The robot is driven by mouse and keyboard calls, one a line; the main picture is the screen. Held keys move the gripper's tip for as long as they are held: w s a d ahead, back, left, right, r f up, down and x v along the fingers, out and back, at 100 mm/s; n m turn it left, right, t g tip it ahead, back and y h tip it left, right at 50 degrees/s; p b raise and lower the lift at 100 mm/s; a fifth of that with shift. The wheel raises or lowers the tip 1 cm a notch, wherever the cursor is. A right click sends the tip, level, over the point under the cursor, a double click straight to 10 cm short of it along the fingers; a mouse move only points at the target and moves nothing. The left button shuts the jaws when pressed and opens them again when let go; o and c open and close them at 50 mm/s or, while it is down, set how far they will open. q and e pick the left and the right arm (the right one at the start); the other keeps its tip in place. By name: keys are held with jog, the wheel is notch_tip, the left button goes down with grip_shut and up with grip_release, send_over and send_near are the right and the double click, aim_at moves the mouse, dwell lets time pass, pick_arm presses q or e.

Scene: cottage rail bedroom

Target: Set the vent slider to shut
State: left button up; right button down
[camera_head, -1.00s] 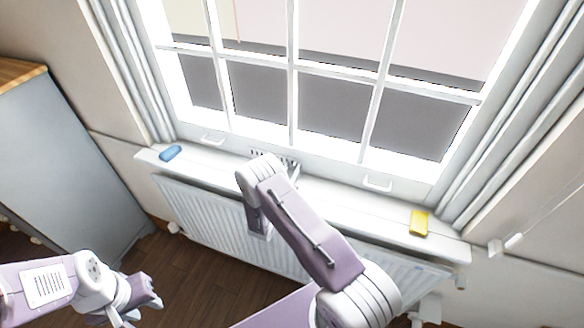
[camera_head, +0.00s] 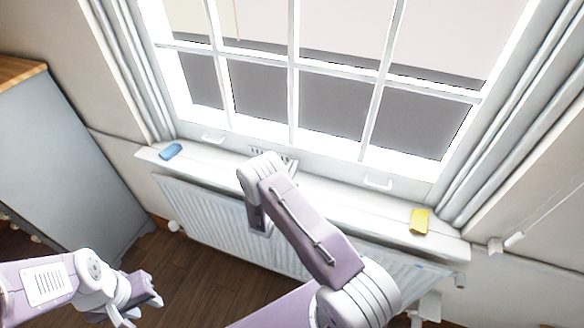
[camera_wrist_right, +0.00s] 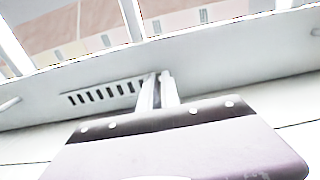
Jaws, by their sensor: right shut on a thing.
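The vent (camera_wrist_right: 105,92) is a row of dark slots in the white window frame, just above the sill. In the head view only a small part of it (camera_head: 256,151) shows behind my right arm. My right gripper (camera_wrist_right: 158,80) is at the right end of the slots in the wrist view, its fingers close together, shut on the vent slider. The slider itself is hidden between the fingers. Some slots to the left of the fingers look dark and open. My left gripper (camera_head: 142,301) is open and empty, low at the left, away from the window.
The white sill (camera_head: 340,197) runs below the window, with a radiator (camera_head: 200,212) under it. A blue object (camera_head: 170,151) lies at its left end and a yellow one (camera_head: 419,221) at its right. Two white sash handles (camera_head: 378,184) stick out. A grey cabinet (camera_head: 70,170) stands at left.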

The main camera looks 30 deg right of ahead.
aim_at(287, 158)
dwell(0.9)
jog(key=shift+w+a+f+b, duration=0.15)
jog(key=shift+w+a+b, duration=0.85)
jog(key=shift+w+b, duration=0.15)
jog(key=shift+a, duration=0.1)
jog(key=shift+r, duration=0.2)
jog(key=c, duration=1.9)
grip_release()
jog(key=shift+c, duration=0.2)
jog(key=o, duration=0.4)
jog(key=shift+w, duration=0.1)
jog(key=shift+a, duration=0.1)
